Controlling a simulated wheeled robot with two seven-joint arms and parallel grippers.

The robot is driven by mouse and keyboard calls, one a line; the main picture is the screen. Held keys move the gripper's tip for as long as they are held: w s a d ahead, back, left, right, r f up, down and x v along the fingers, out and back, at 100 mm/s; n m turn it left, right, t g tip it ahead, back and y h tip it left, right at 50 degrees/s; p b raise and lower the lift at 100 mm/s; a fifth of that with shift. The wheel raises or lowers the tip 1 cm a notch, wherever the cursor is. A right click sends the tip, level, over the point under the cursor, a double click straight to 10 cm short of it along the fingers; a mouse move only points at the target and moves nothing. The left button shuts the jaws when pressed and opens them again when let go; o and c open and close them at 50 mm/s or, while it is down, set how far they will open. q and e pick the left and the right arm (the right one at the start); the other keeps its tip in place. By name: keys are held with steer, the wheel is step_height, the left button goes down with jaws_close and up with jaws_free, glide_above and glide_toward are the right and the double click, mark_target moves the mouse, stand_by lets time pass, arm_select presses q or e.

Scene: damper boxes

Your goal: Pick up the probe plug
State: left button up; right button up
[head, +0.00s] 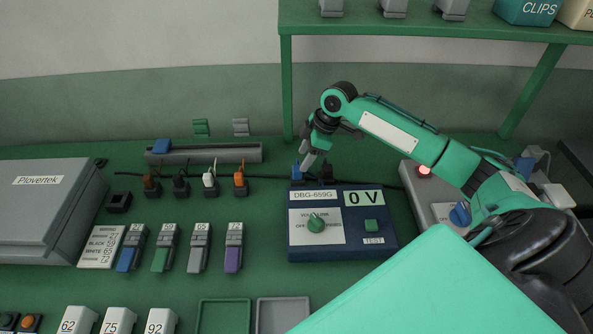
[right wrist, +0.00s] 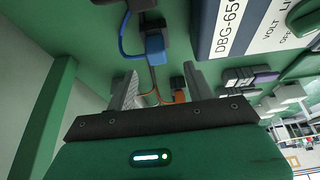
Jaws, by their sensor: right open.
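A small blue plug (head: 296,168), which looks like the probe plug, sits in a dark holder just behind the blue DBG-659G meter (head: 342,247). In the right wrist view, the blue plug (right wrist: 156,46) has a blue cable and stands ahead of my fingers, roughly between their lines. My right gripper (head: 308,156) reaches down from above beside the plug, with its fingers very close to it. In the right wrist view, the right gripper (right wrist: 162,80) is open with nothing between its fingers. Whether a finger touches the plug cannot be told. My left gripper is not in view.
Several plugs with cables, one of them white (head: 209,183), stand in a row to the left. A grey rail (head: 210,153) lies behind them. A grey Plovertek case (head: 45,215) is far left. A green shelf (head: 430,25) spans above; its post (head: 287,90) stands near my gripper.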

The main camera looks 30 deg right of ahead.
mark_target(298, 167)
steer(key=shift+w+a+f, duration=0.2)
steer(key=shift+f, duration=0.45)
steer(key=p+x, duration=0.1)
steer(key=x, duration=0.3)
steer(key=shift+w+d+f, duration=0.15)
steer(key=shift+f, duration=0.45)
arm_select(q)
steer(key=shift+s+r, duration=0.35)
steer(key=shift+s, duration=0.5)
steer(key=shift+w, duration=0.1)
arm_select(e)
jaws_close()
